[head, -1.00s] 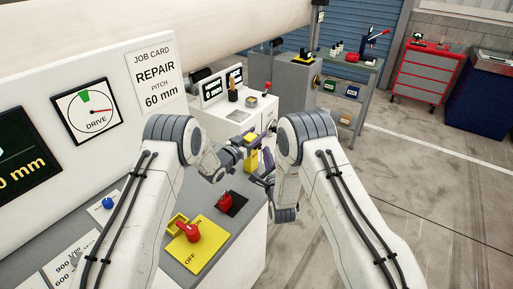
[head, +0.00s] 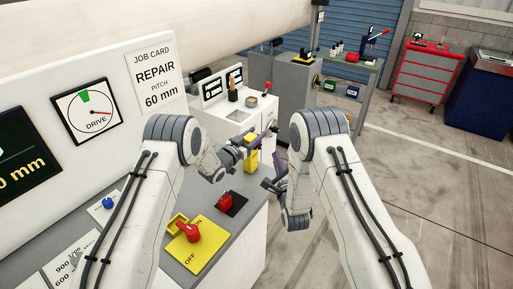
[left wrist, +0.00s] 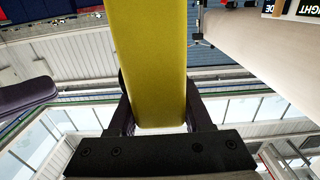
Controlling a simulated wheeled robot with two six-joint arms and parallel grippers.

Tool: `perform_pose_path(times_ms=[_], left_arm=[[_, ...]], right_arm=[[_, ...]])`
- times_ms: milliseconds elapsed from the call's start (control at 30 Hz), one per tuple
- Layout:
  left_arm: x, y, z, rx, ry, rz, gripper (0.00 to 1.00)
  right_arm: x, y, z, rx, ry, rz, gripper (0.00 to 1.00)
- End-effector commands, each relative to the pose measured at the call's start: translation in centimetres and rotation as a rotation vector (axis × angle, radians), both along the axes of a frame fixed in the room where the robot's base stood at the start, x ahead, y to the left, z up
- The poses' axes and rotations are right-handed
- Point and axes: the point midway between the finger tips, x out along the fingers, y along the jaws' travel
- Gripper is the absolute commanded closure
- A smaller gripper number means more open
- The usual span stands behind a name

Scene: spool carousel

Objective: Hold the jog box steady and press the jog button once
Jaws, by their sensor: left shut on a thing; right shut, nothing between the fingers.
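The yellow jog box (head: 250,162) is held upright above the console's far end by my left gripper (head: 251,143). In the left wrist view the yellow box (left wrist: 150,65) fills the space between the dark fingers of my left gripper (left wrist: 160,115). No jog button can be made out in either view. My right gripper (head: 274,185) is shut and empty, just right of the box and apart from it. A dark purple rounded part at the left edge of the left wrist view looks like my right gripper (left wrist: 25,95).
A red rotary switch (head: 188,231) on a yellow OFF/ON plate (head: 205,250), a red part on a black base (head: 228,203) and a blue knob (head: 108,203) sit on the grey console. A white cabinet (head: 262,130) stands beyond. Open floor lies to the right.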

Motion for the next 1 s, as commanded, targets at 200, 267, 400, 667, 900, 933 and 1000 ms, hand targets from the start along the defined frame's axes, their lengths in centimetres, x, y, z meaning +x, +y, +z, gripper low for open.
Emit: perform_pose_path(times_ms=[200,267,400,667,900,933,1000], left_arm=[[0.0,0.0,0.1,0.000,-0.002,0.000,0.20],[0.0,0.0,0.1,-0.001,-0.002,0.000,0.15],[0.0,0.0,0.0,-0.001,-0.001,0.000,0.15],[-0.6,0.5,0.0,0.000,0.000,0.000,0.15],[-4.0,3.2,0.0,0.000,0.003,0.004,0.15],[-4.5,3.6,0.0,0.000,0.002,0.003,0.15],[-5.8,4.5,0.0,0.000,0.003,0.003,0.15]], right_arm=[[0.0,0.0,0.0,0.000,0.000,0.000,1.00],[0.0,0.0,0.0,0.000,0.000,0.000,1.00],[0.0,0.0,0.0,0.000,0.000,0.000,1.00],[0.0,0.0,0.0,0.000,0.000,0.000,1.00],[0.0,0.0,0.0,0.000,0.000,0.000,1.00],[0.0,0.0,0.0,0.000,0.000,0.000,1.00],[0.0,0.0,0.0,0.000,0.000,0.000,1.00]])
